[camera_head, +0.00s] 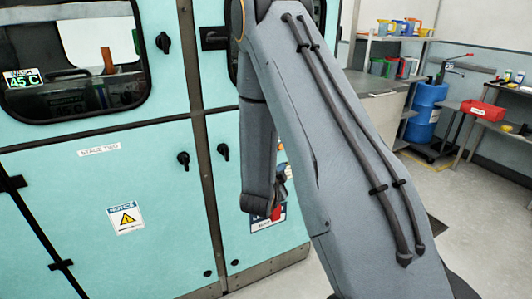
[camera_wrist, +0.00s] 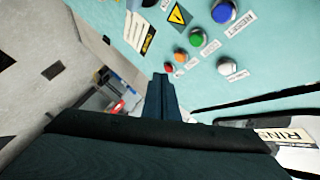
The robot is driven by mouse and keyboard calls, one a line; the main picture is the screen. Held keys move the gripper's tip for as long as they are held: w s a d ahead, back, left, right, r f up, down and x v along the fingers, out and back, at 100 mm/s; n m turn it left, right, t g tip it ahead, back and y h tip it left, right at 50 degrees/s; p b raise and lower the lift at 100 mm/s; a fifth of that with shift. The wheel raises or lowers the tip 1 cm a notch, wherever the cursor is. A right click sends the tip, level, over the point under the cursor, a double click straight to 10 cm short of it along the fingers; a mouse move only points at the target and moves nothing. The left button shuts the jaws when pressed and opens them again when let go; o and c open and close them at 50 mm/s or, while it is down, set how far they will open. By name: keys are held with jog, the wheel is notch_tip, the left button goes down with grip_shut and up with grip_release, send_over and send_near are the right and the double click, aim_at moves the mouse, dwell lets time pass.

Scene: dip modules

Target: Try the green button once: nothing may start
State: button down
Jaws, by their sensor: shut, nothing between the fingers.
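In the wrist view the green button (camera_wrist: 196,40) sits on a pale turquoise panel (camera_wrist: 277,60). It is in a row between a larger blue button (camera_wrist: 223,12) and an orange one (camera_wrist: 180,55), with a small red one (camera_wrist: 169,67) at the row's end. A white button (camera_wrist: 227,66) sits apart, to the lower right. My gripper (camera_wrist: 161,80) is shut and empty, its tips below and left of the green button in the picture. I cannot tell how far they are from the panel. In the head view my arm hides the buttons and my fingertips.
The turquoise cabinet (camera_head: 60,200) has black latches, windows and a "STAGE TWO" label. A blue drum (camera_head: 425,110) and a red bin (camera_head: 482,110) stand at the back right. Open floor lies at the right. A yellow warning sign (camera_wrist: 179,15) is near the buttons.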

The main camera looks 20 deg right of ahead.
jog(key=w+b, duration=0.2)
jog(key=w, duration=0.6)
jog(key=shift+w+a, duration=0.15)
jog(key=shift+w, duration=0.2)
jog(key=shift+w, duration=0.1)
dwell(1.7)
jog(key=shift+w+b, duration=0.35)
jog(key=shift+w, duration=0.4)
dwell(0.7)
jog(key=shift+s, duration=0.8)
jog(key=s+p, duration=0.1)
jog(key=s, duration=0.4)
dwell(0.5)
